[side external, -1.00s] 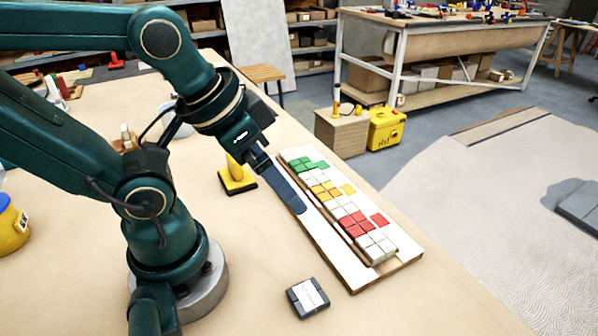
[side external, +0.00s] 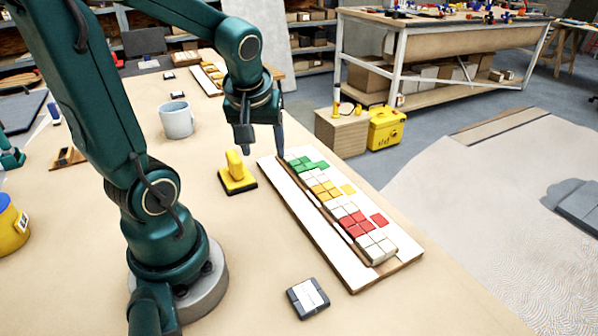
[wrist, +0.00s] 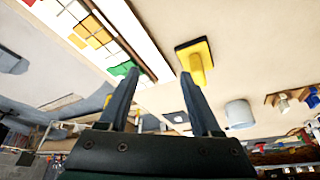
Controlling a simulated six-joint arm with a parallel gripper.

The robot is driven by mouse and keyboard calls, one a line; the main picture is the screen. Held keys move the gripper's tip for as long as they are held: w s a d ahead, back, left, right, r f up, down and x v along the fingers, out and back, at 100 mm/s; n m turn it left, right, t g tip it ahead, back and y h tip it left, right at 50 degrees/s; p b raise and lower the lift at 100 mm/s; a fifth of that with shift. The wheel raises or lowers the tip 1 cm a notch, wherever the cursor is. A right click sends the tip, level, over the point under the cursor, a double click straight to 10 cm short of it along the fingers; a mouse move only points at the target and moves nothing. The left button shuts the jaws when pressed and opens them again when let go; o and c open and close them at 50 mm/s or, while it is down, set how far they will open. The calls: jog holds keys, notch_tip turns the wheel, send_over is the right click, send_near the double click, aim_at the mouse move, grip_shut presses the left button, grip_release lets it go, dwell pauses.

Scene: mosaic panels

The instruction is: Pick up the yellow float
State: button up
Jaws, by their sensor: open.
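The yellow float (side external: 237,174) stands on the table beside the left edge of the mosaic panel. It has a yellow upright handle and a yellow base with a dark underside. In the wrist view the float (wrist: 198,62) shows just beyond the right fingertip. My gripper (side external: 262,150) is open and empty, its fingers pointing down near the far end of the panel, to the right of the float and apart from it. The open fingers also show in the wrist view (wrist: 160,82).
The white mosaic panel (side external: 308,225) bears green, white, yellow and red tiles. A grey-white mug (side external: 177,120) stands behind the float. A dark box with a white label (side external: 307,298) lies in front. A yellow bucket (side external: 10,220) is at far left. The table around the float is clear.

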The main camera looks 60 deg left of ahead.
aim_at(234, 156)
jog(key=s+a+f+n, duration=0.1)
jog(key=a+n, duration=0.1)
jog(key=a, duration=0.1)
jog(key=s+a+f+n+g, duration=0.1)
jog(key=a+f+n, duration=0.1)
jog(key=a, duration=0.1)
jog(key=s+a+f+n+g, duration=0.1)
jog(key=a+n, duration=0.1)
jog(key=a, duration=0.1)
jog(key=shift+f+n, duration=0.3)
jog(key=shift+x, duration=2.55)
jog(key=shift+a, duration=0.15)
grip_shut()
